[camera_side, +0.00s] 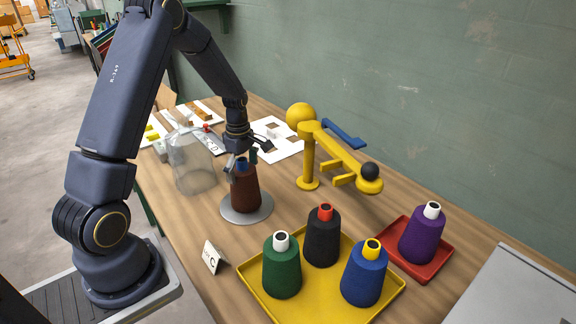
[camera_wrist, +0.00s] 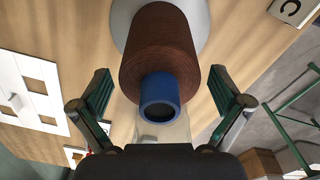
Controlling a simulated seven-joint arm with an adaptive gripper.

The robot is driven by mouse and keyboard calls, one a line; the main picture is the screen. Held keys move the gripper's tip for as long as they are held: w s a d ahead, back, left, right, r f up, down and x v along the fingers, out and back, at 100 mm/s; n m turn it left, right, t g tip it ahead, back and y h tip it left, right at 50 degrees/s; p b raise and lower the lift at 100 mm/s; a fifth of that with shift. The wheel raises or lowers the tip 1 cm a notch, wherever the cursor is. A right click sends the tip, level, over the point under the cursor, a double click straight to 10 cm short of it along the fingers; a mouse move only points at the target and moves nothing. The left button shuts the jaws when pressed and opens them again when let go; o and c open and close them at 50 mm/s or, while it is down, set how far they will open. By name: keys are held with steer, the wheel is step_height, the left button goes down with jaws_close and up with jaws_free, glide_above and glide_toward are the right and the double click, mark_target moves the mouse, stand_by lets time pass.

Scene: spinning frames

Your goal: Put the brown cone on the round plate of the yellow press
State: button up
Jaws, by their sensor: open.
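The brown cone (camera_side: 246,190) with a blue tip stands upright on a flat grey disc (camera_side: 264,211). In the wrist view the cone (camera_wrist: 158,50) points its blue tip (camera_wrist: 160,97) toward the camera. My gripper (camera_side: 241,166) is open just above the cone, fingers apart on either side near the tip; the wrist view shows the fingers (camera_wrist: 163,92) clear of the cone's sides. The yellow press (camera_side: 309,163) stands to the right, with a round yellow foot, a yellow ball, a blue bar and an arm ending in a rounded yellow end under a black knob.
A yellow tray (camera_side: 319,299) at the front holds green, black and blue cones. A red tray (camera_side: 437,266) holds a purple cone. A clear container (camera_side: 194,168) stands left of the brown cone, and a card marked C (camera_side: 213,257) stands in front. White boards lie behind.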

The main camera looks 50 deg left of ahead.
step_height(320, 180, up, 12)
steer(key=shift+r, duration=0.1)
steer(key=s+d+r+m+t, duration=0.2)
steer(key=s+d+r+m, duration=0.3)
steer(key=s+d+m, duration=0.3)
steer(key=s+d+r+m+t, duration=0.3)
steer(key=s+d+r+m, duration=0.2)
steer(key=s+d+m, duration=0.3)
steer(key=d+m, duration=0.4)
steer(key=m, duration=0.2)
steer(key=shift+r+t, duration=0.3)
steer(key=shift+c, duration=0.4)
